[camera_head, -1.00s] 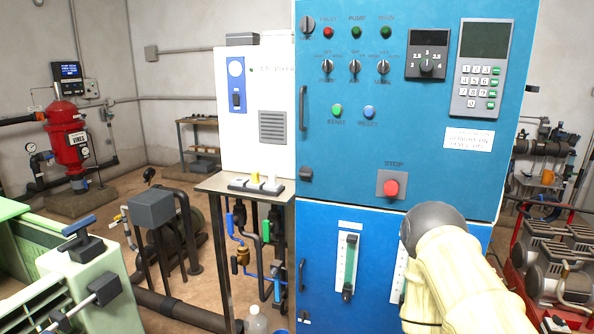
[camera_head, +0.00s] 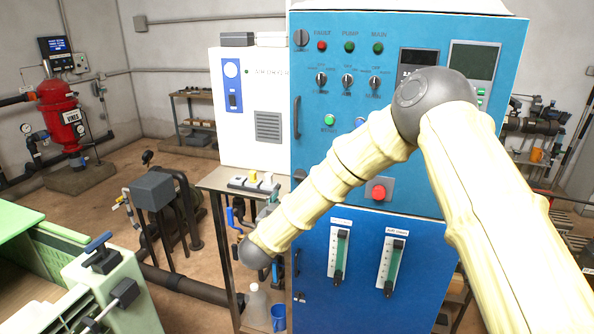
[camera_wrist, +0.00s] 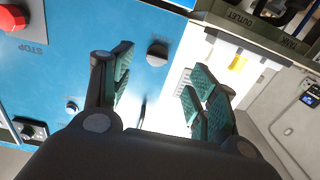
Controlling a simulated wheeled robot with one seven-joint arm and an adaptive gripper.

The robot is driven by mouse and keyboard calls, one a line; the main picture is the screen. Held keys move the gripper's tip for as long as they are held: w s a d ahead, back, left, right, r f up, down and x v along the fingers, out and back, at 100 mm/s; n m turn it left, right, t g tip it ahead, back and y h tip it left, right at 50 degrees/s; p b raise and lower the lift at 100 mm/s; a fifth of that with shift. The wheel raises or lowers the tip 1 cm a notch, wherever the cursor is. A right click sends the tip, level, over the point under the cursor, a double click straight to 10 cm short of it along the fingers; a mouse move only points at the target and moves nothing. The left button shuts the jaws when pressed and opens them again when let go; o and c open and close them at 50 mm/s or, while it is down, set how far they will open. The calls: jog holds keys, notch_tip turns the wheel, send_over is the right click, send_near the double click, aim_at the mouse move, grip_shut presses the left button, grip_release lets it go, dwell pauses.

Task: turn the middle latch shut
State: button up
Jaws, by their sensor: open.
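My gripper (camera_wrist: 160,88) is open and empty in the wrist view, its two green-padded fingers spread apart. In the head view its fingers cannot be made out behind my arm. A small yellow part (camera_head: 253,177) stands between pale parts on a grey base on the metal stand beside the blue cabinet. It looks like the middle latch, but its turned position is too small to tell. A yellow part also shows in the wrist view (camera_wrist: 238,63), beyond the right finger and apart from it, near a dark "OUTLET TANK" label.
The blue cabinet (camera_head: 345,155) stands close to my arm, with a red stop button (camera_head: 378,193) on its front. The white dryer box (camera_head: 262,135) is behind the metal stand (camera_head: 215,182). A green machine (camera_head: 105,290) is at lower left.

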aim_at(298, 177)
jog(key=w+d+p, duration=0.1)
jog(key=w, duration=0.2)
jog(key=w+r+p, duration=0.1)
jog(key=w+p, duration=0.1)
jog(key=w, duration=0.1)
jog(key=w+d+r+p, duration=0.1)
jog(key=w+p, duration=0.1)
jog(key=w, duration=0.1)
jog(key=shift+w+d+r, duration=0.15)
jog(key=shift+w+d, duration=0.15)
jog(key=shift+d, duration=0.05)
jog(key=shift+w+d, duration=0.2)
jog(key=shift+w, duration=0.35)
jog(key=c, duration=1)
